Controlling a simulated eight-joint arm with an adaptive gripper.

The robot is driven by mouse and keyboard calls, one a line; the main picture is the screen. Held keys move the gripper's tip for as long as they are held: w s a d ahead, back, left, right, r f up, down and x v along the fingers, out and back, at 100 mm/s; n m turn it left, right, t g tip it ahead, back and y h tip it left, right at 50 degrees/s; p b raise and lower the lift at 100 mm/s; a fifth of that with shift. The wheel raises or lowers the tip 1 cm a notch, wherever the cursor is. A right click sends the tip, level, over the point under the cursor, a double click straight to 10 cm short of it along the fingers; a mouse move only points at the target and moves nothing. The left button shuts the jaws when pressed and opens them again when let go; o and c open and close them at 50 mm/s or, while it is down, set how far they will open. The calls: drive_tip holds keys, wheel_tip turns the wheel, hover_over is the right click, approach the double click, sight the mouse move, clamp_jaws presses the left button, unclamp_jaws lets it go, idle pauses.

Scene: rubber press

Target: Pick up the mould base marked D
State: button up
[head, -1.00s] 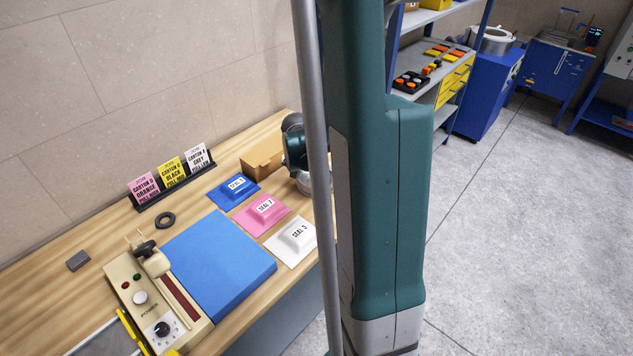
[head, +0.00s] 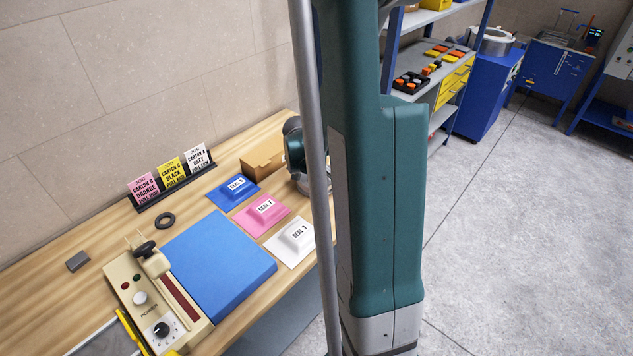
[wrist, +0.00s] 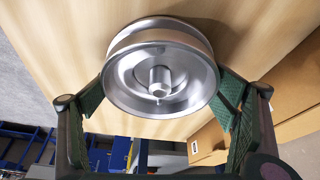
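A round silver metal mould base (wrist: 185,92) with two rims and a short central post fills the upper middle of the wrist view. No letter D is legible on it. My gripper (wrist: 161,92) has one green-padded finger on each side of it, close to the rim. The fingertips are partly behind the near rim, so I cannot tell whether they press on it. In the head view, my gripper (head: 293,146) is at the bench's right end, largely behind a grey pole. Part of the metal base (head: 309,184) shows just below it.
A cardboard box (head: 261,156) stands close left of my gripper. Blue (head: 234,192), pink (head: 262,213) and white (head: 292,242) SEAL pads lie in front. A blue mat (head: 220,265), a press control unit (head: 155,300) and a card rack (head: 173,179) occupy the bench's left.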

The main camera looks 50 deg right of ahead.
sight(316, 175)
drive_tip(key=c, duration=0.9)
drive_tip(key=shift+r, duration=0.2)
drive_tip(key=shift+r+p, duration=0.5)
drive_tip(key=shift+r, duration=4.3)
